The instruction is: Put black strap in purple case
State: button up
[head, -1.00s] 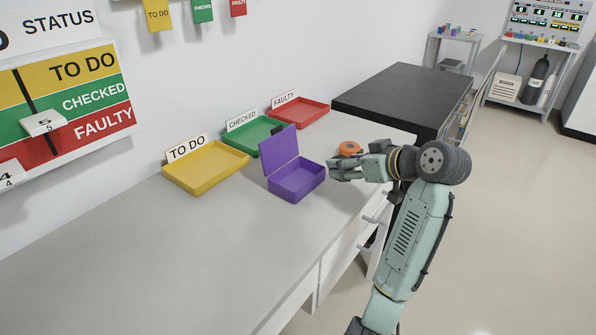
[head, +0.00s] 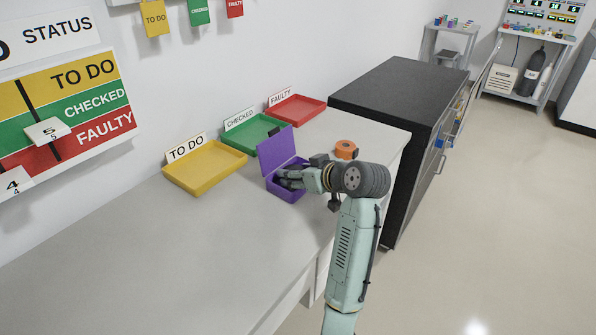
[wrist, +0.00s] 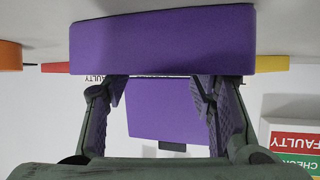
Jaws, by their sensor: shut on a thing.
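The purple case (head: 287,191) stands on the bench with its lid (head: 277,148) raised. My gripper (head: 284,177) reaches in over the case from the right, fingers at its opening. In the wrist view, upside down, the case (wrist: 160,40) fills the top, its wall hides my fingertips, and the lid (wrist: 165,108) shows between the fingers. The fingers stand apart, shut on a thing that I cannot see. I take it as the black strap, which shows in neither view.
An orange roll (head: 346,149) lies just right of the case. Yellow (head: 205,168), green (head: 235,140) and red (head: 297,109) trays line the wall. A black-topped cabinet (head: 400,92) stands at the bench's far end. The near bench top (head: 190,240) is clear.

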jog(key=shift+f, duration=0.1)
jog(key=o, duration=0.9)
jog(key=shift+s+d, duration=0.15)
jog(key=b+v, duration=0.1)
jog(key=v, duration=1)
jog(key=shift+s+d+r+b, duration=0.2)
jog(key=shift+r+b, duration=0.1)
jog(key=shift+b, duration=0.1)
